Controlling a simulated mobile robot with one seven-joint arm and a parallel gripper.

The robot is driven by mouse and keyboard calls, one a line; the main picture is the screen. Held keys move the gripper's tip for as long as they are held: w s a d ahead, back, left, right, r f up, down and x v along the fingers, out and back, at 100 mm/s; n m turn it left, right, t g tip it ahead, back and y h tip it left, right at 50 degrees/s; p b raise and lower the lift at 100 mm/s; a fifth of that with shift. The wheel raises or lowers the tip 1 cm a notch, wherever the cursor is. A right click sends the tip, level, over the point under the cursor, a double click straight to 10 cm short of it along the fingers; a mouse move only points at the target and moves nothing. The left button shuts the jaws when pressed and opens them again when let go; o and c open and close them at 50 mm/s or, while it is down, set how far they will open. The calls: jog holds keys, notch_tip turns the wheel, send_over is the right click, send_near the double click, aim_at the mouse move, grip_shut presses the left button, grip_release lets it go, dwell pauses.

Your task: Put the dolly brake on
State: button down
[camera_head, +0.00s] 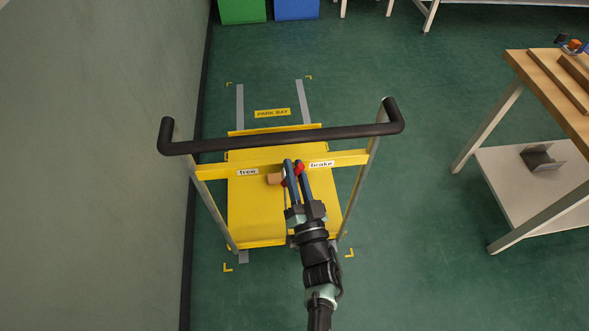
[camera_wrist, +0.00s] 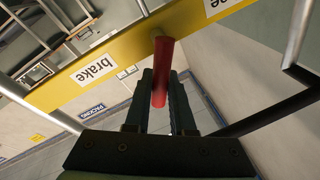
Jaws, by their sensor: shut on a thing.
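The yellow dolly (camera_head: 258,212) stands on the floor with a black push handle (camera_head: 270,141) above it. Its yellow crossbar (camera_head: 219,170) carries a "free" label (camera_head: 247,172) on the left and a "brake" label (camera_head: 321,164) on the right in the head view. The red brake lever (camera_wrist: 160,92) comes off the crossbar between the labels, pointing toward my gripper. It also shows in the head view (camera_head: 299,169), partly hidden. My gripper (camera_head: 293,163) is shut on the lever, one finger on each side, in the wrist view.
A wall (camera_head: 95,150) runs close along the left. A wooden workbench (camera_head: 548,95) with a lower shelf stands at the right. Floor markings and a "PARK BAY" sign (camera_head: 272,113) surround the dolly. Green (camera_head: 242,10) and blue (camera_head: 296,8) bins stand at the back.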

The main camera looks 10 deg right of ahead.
jog(key=c, duration=0.8)
grip_release()
jog(key=p+v, duration=0.1)
jog(key=v, duration=1.2)
jog(key=shift+f, duration=0.1)
